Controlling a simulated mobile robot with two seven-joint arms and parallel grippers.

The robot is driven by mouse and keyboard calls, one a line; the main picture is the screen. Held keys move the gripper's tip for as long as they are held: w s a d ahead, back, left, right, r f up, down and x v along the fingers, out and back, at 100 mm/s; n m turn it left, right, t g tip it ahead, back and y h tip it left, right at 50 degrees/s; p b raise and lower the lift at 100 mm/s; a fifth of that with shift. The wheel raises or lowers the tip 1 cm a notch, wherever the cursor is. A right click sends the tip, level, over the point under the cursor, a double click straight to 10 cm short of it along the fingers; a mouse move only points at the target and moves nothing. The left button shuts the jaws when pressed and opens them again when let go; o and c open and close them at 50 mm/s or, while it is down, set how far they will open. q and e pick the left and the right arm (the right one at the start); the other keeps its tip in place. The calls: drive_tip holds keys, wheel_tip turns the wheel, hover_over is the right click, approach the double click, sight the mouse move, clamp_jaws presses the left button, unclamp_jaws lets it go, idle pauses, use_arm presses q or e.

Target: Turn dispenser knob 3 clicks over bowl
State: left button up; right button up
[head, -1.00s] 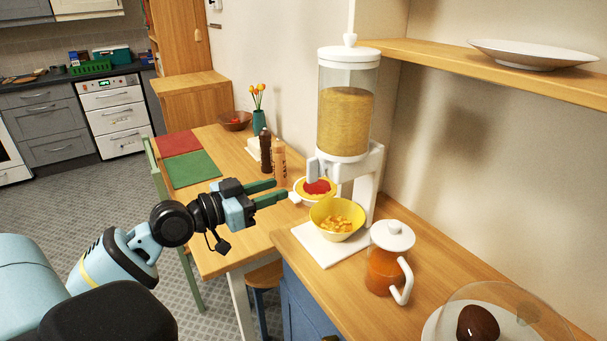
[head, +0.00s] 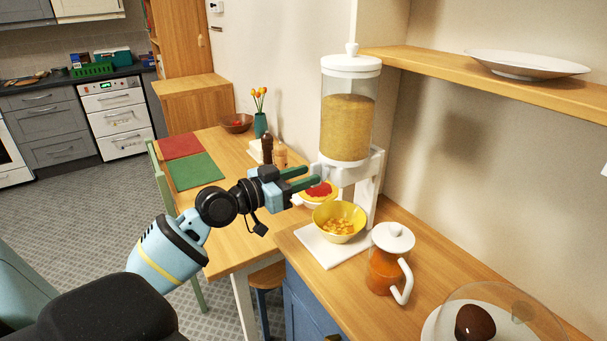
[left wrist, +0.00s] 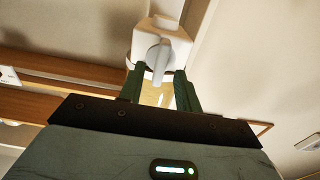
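The dispenser (head: 347,125) stands on the wooden counter, its clear hopper holding golden grain under a white lid. Its light grey knob (left wrist: 158,58) shows in the left wrist view between the tips of my left gripper. A yellow bowl (head: 354,213) with yellow-orange pieces in it sits on the white base (head: 318,245) under the spout. My left gripper (head: 303,179) is at the knob's left side in the head view, hiding most of it. Its two green fingers (left wrist: 160,84) are apart, with gaps visible beside the knob. My right gripper is not in view.
A glass jug (head: 386,270) of orange liquid stands right of the bowl. A glass dome (head: 500,310) covers a dark item at the front right. Pepper and salt mills (head: 280,157) and a plate with red topping (head: 318,192) are behind the gripper. A shelf (head: 480,80) juts out above right.

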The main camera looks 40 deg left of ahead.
use_arm(q)
drive_tip(key=shift+w+d, duration=0.25)
drive_tip(key=shift+w, duration=0.2)
clamp_jaws()
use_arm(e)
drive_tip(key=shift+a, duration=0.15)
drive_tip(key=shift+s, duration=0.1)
use_arm(q)
drive_tip(key=m, duration=1.7)
drive_tip(key=shift+s+d+f+m+b, duration=0.15)
drive_tip(key=shift+d+f+m+b, duration=0.1)
drive_tip(key=shift+m+b, duration=0.15)
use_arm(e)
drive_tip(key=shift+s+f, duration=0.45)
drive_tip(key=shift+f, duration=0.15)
